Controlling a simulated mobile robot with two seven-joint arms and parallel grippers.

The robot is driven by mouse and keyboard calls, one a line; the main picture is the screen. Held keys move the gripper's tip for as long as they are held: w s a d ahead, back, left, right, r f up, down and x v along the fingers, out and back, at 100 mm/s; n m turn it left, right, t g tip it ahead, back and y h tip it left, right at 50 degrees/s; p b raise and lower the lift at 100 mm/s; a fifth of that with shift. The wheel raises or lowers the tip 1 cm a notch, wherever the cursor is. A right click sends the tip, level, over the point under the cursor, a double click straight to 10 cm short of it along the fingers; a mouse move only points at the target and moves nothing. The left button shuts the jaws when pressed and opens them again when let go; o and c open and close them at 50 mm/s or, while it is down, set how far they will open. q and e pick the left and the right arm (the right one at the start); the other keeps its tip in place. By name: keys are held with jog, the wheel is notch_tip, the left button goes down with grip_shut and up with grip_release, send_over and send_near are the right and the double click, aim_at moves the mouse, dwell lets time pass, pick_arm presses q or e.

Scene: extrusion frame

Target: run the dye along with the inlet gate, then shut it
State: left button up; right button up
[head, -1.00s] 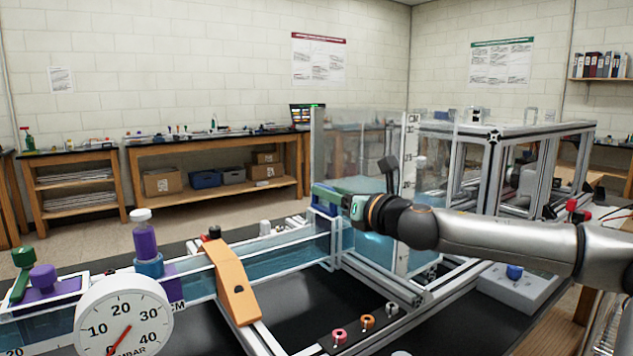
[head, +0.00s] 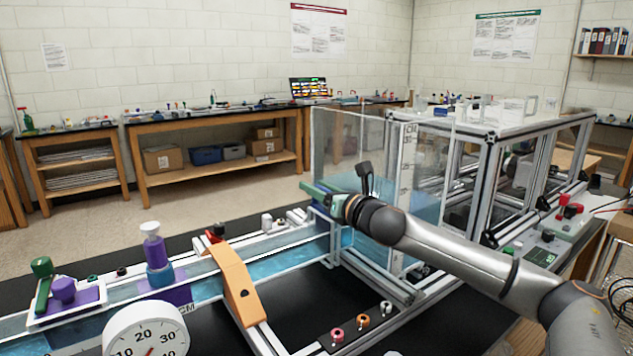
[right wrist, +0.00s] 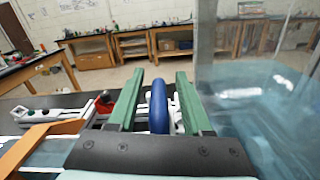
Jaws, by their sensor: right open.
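My right gripper (head: 318,192) is at the inlet end of the clear tank, where the water channel (head: 275,255) meets it. In the right wrist view its two green fingers (right wrist: 157,88) stand apart on either side of an upright blue handle (right wrist: 158,108), apparently the inlet gate's, with a gap on both sides. In the head view the gripper mostly hides this handle. A purple bottle with a white cap (head: 154,246), probably the dye, stands upright in a blue collar over the channel, left of the orange bridge. My left gripper is out of view.
The orange bridge (head: 233,284) crosses the channel. A round dial gauge (head: 146,335) stands at the front left, near a green lever (head: 42,285) and purple knob (head: 64,290). The clear tank (head: 345,150) rises just right of my gripper. Several small knobs (head: 362,321) line the front rail.

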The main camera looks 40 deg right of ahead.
jog(key=shift+w, duration=0.2)
grip_shut()
dwell(0.4)
jog(key=shift+a, duration=0.1)
dwell(0.9)
